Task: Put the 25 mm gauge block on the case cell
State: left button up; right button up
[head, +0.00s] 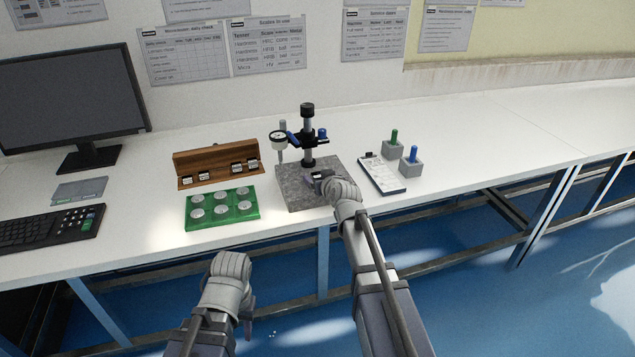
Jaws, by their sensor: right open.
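The wooden gauge block case (215,157) stands open on the bench, left of the comparator stand. Several small metallic blocks sit in it, in a left group (204,177) and a right group (252,163). Their sizes cannot be read. My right gripper (315,178) is open, low over the grey granite plate of the comparator stand (290,188). A small dark and metallic shape shows at its fingertips; I cannot tell whether it is a block or the fingers. My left gripper (232,264) hangs in front of the bench edge, its fingers hidden.
A dial indicator (279,138) on the stand's post rises close behind my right gripper. A green tray (221,220) with several round discs lies before the case. The bench's far right is clear.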

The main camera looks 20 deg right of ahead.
grip_shut()
dwell(0.7)
